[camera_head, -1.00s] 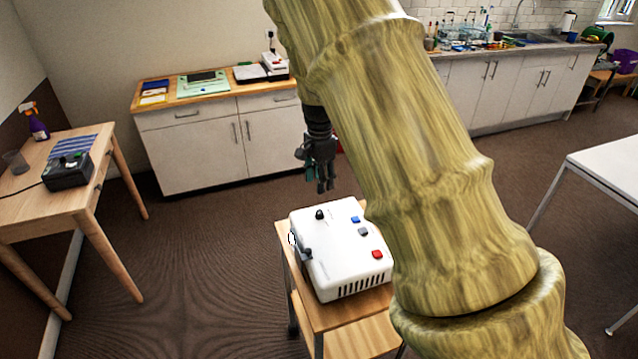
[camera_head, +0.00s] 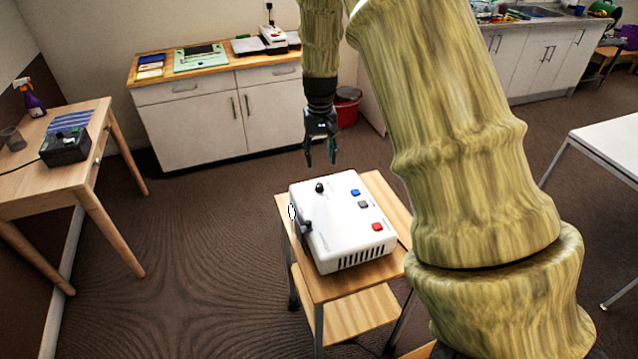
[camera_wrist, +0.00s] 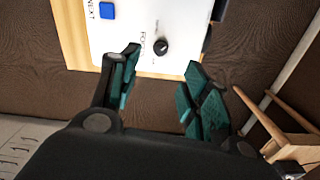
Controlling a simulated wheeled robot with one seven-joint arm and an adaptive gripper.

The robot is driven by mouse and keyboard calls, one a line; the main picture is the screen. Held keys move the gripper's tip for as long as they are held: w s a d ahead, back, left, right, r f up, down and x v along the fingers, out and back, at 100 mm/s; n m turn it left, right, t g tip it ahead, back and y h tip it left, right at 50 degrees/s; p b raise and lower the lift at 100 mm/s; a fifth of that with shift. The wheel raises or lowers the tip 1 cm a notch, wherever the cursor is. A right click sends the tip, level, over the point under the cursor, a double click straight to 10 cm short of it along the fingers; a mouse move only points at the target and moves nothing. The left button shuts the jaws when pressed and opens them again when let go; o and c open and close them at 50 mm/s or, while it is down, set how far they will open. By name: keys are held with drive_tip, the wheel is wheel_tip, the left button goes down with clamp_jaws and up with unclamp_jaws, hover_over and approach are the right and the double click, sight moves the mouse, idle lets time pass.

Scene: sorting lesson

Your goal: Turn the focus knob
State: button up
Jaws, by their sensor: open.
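A white box-shaped device (camera_head: 345,238) stands on a small wooden trolley in the head view. Its black focus knob (camera_head: 320,187) sits on its top face near the far left corner. In the wrist view the same knob (camera_wrist: 161,46) shows beyond the fingertips, with part of a "FOCUS" label beside it. My gripper (camera_head: 321,160) hangs above and behind the device's far edge, fingers pointing down, apart from the knob. In the wrist view my gripper (camera_wrist: 160,75) is open and empty, its two teal-padded fingers spread on either side below the knob.
Blue (camera_head: 355,192), grey (camera_head: 363,204) and red (camera_head: 377,226) buttons lie on the device's right side. A dark lever-like part (camera_head: 305,226) is on its left. The trolley top (camera_head: 388,196) is bare at right. A wooden table (camera_head: 85,150) stands left; a red bin (camera_head: 347,108) is behind.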

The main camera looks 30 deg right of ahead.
sight(320, 184)
drive_tip(key=shift+f+n+p, duration=0.55)
drive_tip(key=shift+f+n, duration=0.5)
drive_tip(key=shift+f, duration=0.8)
drive_tip(key=shift+f+n+p, duration=0.5)
drive_tip(key=shift+f+n, duration=0.6)
drive_tip(key=shift+f, duration=0.75)
drive_tip(key=shift+f+n+p, duration=0.55)
drive_tip(key=shift+f+n, duration=0.5)
drive_tip(key=shift+f, duration=0.8)
clamp_jaws()
